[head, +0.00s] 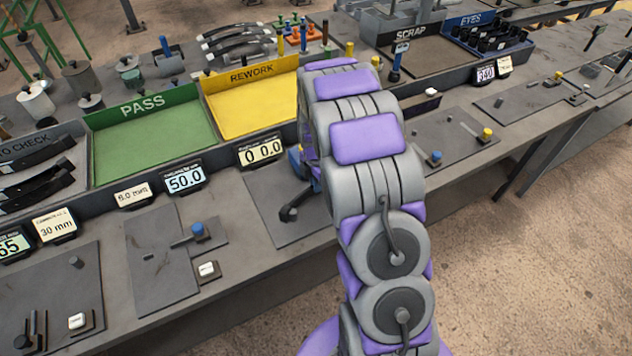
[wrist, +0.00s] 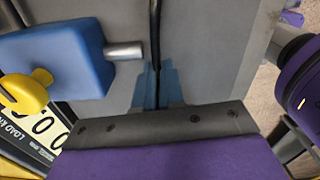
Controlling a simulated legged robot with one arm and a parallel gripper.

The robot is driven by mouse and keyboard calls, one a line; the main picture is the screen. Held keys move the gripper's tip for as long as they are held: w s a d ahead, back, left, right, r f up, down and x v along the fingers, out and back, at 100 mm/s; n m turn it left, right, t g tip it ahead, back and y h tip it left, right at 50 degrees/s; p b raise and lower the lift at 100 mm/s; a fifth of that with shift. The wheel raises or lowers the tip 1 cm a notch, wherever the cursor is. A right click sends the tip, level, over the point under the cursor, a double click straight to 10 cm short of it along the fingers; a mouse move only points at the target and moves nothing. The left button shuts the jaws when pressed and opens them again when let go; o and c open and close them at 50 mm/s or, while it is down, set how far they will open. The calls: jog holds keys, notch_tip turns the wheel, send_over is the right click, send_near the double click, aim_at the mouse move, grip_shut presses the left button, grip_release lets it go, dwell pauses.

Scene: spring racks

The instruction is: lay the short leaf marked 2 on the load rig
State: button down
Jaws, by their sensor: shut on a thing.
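In the wrist view my gripper (wrist: 158,88) shows two blue finger pads shut on a thin dark strip (wrist: 155,40), seen edge-on. It looks like a leaf, but no mark is readable. The load rig shows a blue block (wrist: 62,58) with a metal pin, a yellow knob (wrist: 25,92) and a load display (wrist: 38,132) beside my gripper. In the head view the rig's display (head: 262,151) reads about 00.0. I cannot tell whether the strip touches the rig.
Dark leaves (head: 38,185) lie in the check tray at left. The green PASS tray (head: 150,140) and yellow REWORK tray (head: 250,105) are empty. Grey leaves (head: 235,45) sit behind them. Another fixture plate (head: 165,265) with a blue-capped part is to the left, and one (head: 450,140) to the right.

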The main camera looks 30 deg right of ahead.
jog(key=shift+f, duration=0.2)
jog(key=c, duration=1.7)
grip_release()
jog(key=o, duration=0.5)
jog(key=shift+s, duration=0.1)
jog(key=shift+o, duration=0.5)
jog(key=o, duration=0.4)
jog(key=shift+r, duration=0.15)
jog(key=shift+r+p, duration=1.5)
jog(key=shift+r, duration=2.35)
